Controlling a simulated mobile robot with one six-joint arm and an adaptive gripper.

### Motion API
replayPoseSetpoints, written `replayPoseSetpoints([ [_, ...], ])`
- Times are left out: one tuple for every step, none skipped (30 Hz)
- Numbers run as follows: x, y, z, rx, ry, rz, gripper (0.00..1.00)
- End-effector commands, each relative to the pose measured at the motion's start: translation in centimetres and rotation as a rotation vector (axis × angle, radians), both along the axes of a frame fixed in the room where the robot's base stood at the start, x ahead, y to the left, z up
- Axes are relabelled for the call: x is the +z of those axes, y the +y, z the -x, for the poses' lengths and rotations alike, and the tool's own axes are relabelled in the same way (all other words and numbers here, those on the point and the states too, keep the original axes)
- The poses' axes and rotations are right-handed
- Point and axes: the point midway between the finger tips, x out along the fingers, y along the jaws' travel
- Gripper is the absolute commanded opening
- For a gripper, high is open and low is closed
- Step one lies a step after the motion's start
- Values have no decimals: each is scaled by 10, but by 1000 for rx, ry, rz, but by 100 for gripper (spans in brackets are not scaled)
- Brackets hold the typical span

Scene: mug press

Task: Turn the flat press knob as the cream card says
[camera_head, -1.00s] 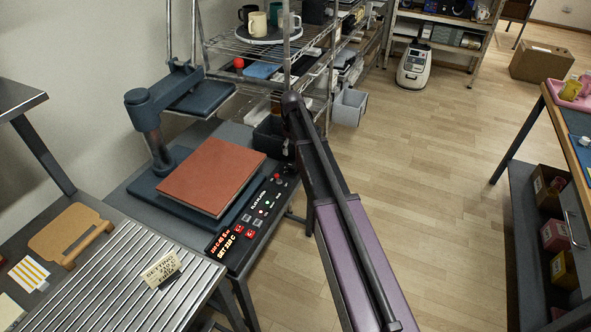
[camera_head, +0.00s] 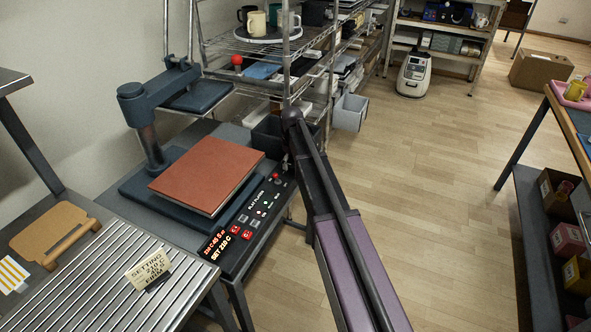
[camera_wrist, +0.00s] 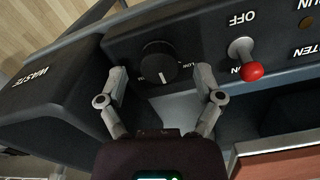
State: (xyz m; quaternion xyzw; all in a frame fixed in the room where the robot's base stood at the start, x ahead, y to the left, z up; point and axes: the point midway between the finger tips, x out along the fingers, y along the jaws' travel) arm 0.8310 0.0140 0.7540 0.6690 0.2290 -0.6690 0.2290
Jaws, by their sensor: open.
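The flat press knob (camera_wrist: 158,62) is a round black dial with a white pointer line and small LOW lettering beside it. In the wrist view my gripper (camera_wrist: 160,74) is open, with one finger on each side of the knob; I cannot tell whether either touches it. The cream card (camera_head: 149,270) stands on the ribbed metal top in the head view and appears to read "SETTING 210 C", with a smaller line unclear. The flat press panel (camera_head: 250,215) has a lit display (camera_head: 214,245) that appears to read "SET 210 C". In the head view my arm hides the gripper.
A red-knobbed toggle switch (camera_wrist: 251,71) marked OFF sits right of the knob. A dark bin marked WASTE (camera_wrist: 50,88) is on the left. The press's red-brown pad (camera_head: 207,173) lies behind the panel. A wire shelf (camera_head: 265,60) stands beyond.

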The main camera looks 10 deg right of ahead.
Motion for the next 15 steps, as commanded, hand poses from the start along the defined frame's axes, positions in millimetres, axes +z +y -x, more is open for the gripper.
replayPoseSetpoints([
  [-6, 0, 0, 0, 0, 0, 85],
  [-8, 0, 0, 0, 0, 0, 85],
  [-9, 0, 0, 0, 0, 0, 85],
  [-10, 0, 0, 0, 0, 0, 85],
  [-11, 0, 0, 0, 0, 0, 85],
  [-12, 0, 0, 0, 0, 0, 85],
  [-12, 0, 0, 0, 0, 0, 85],
  [-13, 0, 0, 0, 0, 0, 85],
  [-13, 0, 0, 0, 0, 0, 85],
  [-13, 0, 0, 0, 0, 0, 85],
  [-13, 0, 0, 0, 0, 0, 85],
  [-13, 0, 0, 0, 0, 0, 85],
  [-13, 0, 0, 0, 0, 0, 85],
  [-13, 0, 0, 0, 0, 0, 85],
  [-13, 0, 0, 0, 0, 0, 85],
])
